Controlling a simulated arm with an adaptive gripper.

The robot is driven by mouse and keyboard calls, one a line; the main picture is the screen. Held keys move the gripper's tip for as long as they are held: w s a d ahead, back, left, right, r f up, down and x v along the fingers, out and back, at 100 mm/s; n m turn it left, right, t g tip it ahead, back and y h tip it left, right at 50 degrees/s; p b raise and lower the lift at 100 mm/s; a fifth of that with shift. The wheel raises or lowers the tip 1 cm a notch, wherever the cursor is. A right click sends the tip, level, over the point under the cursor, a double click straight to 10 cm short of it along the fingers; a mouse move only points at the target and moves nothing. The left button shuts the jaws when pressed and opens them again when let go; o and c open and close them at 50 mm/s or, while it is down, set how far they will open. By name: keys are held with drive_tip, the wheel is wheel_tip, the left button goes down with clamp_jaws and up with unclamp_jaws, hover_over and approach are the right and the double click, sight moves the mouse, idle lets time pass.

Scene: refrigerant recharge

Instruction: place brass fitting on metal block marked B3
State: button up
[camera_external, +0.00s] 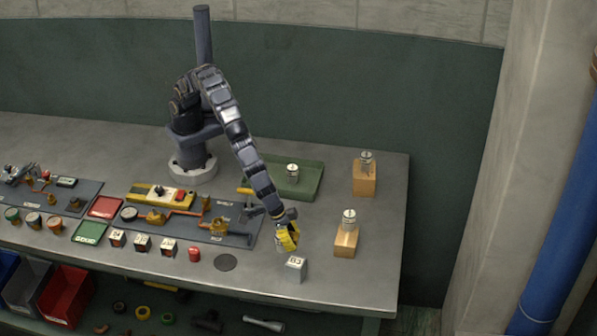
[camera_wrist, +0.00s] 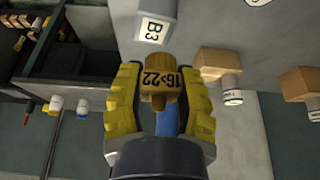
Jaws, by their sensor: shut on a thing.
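The brass fitting (camera_wrist: 160,82), a small rounded part with a dark band reading "16>22", is gripped between the yellow fingers of my gripper (camera_wrist: 160,72) in the wrist view. In the external view my gripper (camera_external: 288,238) is above the table near its front edge; the fitting is hard to make out there. The metal block marked B3 (camera_external: 296,269) stands on the table just below and right of my gripper. In the wrist view the B3 block (camera_wrist: 155,30) is at the top, with its label facing the camera. The fitting appears apart from the block.
Two wooden blocks (camera_external: 346,243) (camera_external: 364,180) with metal cylinders on top stand to the right. A green tray (camera_external: 312,181) with another cylinder lies behind my gripper. Boards with fittings and valves (camera_external: 230,238) lie to the left.

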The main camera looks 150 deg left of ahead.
sight(296, 261)
drive_tip(key=shift+w+f, duration=0.75)
drive_tip(key=shift+f, duration=0.05)
wheel_tip(296, 261, down, 3)
drive_tip(key=o, duration=1)
drive_tip(key=shift+f, duration=0.1)
